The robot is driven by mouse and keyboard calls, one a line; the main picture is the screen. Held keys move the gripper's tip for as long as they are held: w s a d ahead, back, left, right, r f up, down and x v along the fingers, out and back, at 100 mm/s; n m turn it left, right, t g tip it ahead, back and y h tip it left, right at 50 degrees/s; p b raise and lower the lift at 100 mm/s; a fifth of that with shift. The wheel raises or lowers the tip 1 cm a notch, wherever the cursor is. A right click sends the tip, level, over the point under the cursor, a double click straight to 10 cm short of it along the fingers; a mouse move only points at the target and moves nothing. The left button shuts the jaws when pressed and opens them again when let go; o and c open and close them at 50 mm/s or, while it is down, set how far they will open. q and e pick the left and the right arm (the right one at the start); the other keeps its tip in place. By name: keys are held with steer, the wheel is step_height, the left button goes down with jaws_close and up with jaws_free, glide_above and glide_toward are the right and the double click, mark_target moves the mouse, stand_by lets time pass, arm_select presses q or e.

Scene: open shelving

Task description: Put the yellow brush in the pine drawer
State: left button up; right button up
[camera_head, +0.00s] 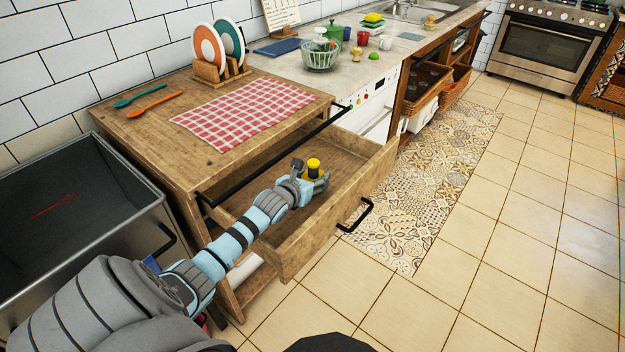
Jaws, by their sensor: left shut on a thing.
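The pine drawer (350,207) is pulled open from the wooden cabinet, with its black handle at the front. My left arm comes in from the lower left and reaches over the drawer. My left gripper (312,183) is over the drawer's inside and shut on the yellow brush (314,166). Only the brush's yellow upper part shows; its lower part is hidden by the gripper. I cannot tell whether the brush touches the drawer bottom. My right gripper is not in view.
A black rail (270,158) runs along the cabinet's front edge above the drawer. The cabinet top holds a red checked cloth (246,115), two utensils and a plate rack (220,72). A grey bin (75,205) stands at left. The tiled floor at right is clear.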

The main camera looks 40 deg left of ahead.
arm_select(q)
steer(key=shift+f+b, duration=0.55)
steer(key=shift+f, duration=0.05)
steer(key=o, duration=1.2)
steer(key=shift+r, duration=0.15)
steer(key=shift+r+p, duration=0.3)
steer(key=shift+p, duration=0.1)
steer(key=p+v, duration=0.5)
steer(key=v, duration=0.7)
steer(key=shift+r, duration=0.15)
